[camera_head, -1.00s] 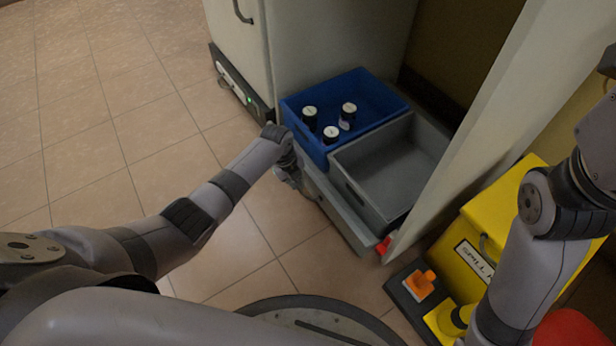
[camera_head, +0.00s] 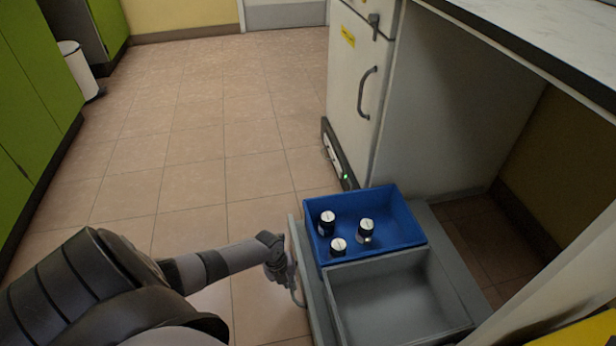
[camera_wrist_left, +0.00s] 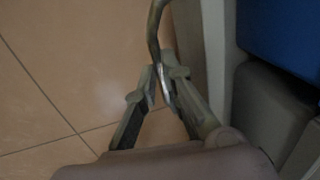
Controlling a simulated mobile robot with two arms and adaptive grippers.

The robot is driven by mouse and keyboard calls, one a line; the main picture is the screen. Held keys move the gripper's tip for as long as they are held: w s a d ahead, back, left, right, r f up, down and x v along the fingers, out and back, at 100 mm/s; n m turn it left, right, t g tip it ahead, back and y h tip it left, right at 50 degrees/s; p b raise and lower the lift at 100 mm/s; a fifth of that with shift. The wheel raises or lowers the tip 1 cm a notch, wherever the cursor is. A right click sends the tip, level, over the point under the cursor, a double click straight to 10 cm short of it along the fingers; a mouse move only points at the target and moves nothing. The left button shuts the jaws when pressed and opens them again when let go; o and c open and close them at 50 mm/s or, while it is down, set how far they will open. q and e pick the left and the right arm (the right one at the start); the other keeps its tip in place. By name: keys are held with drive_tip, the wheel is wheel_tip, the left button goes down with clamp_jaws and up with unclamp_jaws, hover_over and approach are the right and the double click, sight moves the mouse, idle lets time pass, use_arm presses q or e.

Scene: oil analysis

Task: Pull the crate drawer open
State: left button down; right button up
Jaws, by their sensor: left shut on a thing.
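The drawer is a low grey pull-out (camera_head: 308,285) under the bench. It stands out past the front of the white cabinet. It carries a blue crate (camera_head: 402,225) with three dark, white-capped bottles (camera_head: 366,231) and an empty grey crate (camera_head: 400,300) beside it. My left gripper (camera_head: 287,277) is at the drawer's front, shut on its curved metal handle. In the left wrist view the handle (camera_wrist_left: 154,32) runs down between the fingertips of the gripper (camera_wrist_left: 161,88). The handle's lower part is hidden there. My right gripper is not in view.
A white cabinet (camera_head: 358,95) with a handle stands behind the blue crate. The bench top (camera_head: 550,50) overhangs at the right. Green cabinets (camera_head: 38,90) and a white bin (camera_head: 76,68) are at the far left. The tiled floor (camera_head: 200,130) left of the drawer is clear.

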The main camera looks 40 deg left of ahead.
use_arm(q)
drive_tip(key=shift+s+a, duration=0.6)
drive_tip(key=shift+s, duration=0.15)
drive_tip(key=shift+s+a, duration=0.55)
drive_tip(key=shift+s, duration=0.2)
drive_tip(key=c, duration=1.7)
unclamp_jaws()
drive_tip(key=r, duration=0.4)
drive_tip(key=s+a+r, duration=0.1)
drive_tip(key=r, duration=0.6)
drive_tip(key=shift+s+a+r, duration=0.2)
drive_tip(key=shift+s+r, duration=0.15)
drive_tip(key=shift+s, duration=0.05)
